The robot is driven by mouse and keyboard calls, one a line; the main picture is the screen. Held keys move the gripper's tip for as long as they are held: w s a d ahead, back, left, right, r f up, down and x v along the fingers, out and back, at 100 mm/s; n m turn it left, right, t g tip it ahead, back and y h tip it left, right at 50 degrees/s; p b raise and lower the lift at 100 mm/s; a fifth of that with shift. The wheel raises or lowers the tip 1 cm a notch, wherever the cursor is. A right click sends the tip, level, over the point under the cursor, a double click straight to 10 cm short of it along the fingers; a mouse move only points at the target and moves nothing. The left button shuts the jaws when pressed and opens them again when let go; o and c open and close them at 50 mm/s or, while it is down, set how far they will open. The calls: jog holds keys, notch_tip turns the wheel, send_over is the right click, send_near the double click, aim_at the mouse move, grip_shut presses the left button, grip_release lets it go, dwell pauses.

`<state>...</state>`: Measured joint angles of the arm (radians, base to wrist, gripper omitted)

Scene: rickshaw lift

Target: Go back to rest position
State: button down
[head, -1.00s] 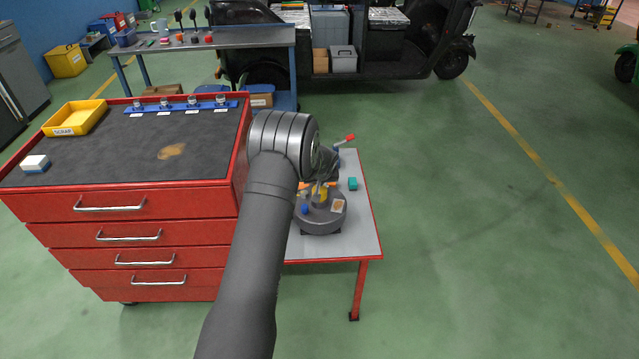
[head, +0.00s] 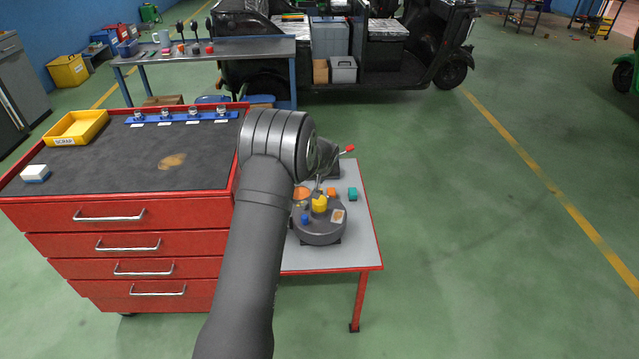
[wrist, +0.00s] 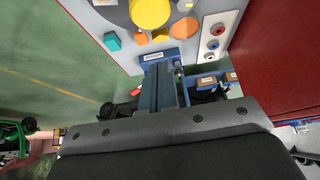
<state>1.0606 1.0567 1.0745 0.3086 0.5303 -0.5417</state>
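My arm reaches up the middle of the head view, and my gripper (head: 319,183) is at its far end, partly hidden behind the wrist. It is above the far edge of a round dark grey stand (head: 319,232) on the side table and apart from it. The stand carries a yellow piece (head: 319,203), a blue piece (head: 305,219) and a pale tag. In the wrist view, a dark body with a bolted grey bar (wrist: 165,128) fills the bottom. I see nothing held, but the finger gap is not clear.
A small side table (head: 358,235) holds orange and teal blocks and a vise with a red-tipped handle (head: 349,149). The red drawer cabinet (head: 110,212) stands left, with a yellow scrap tray (head: 76,127). A rickshaw (head: 400,70) stands behind. Floor on the right is free.

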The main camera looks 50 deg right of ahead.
jog(key=shift+r, duration=0.25)
jog(key=shift+f, duration=3.3)
jog(key=shift+r, duration=0.2)
jog(key=shift+r, duration=1.65)
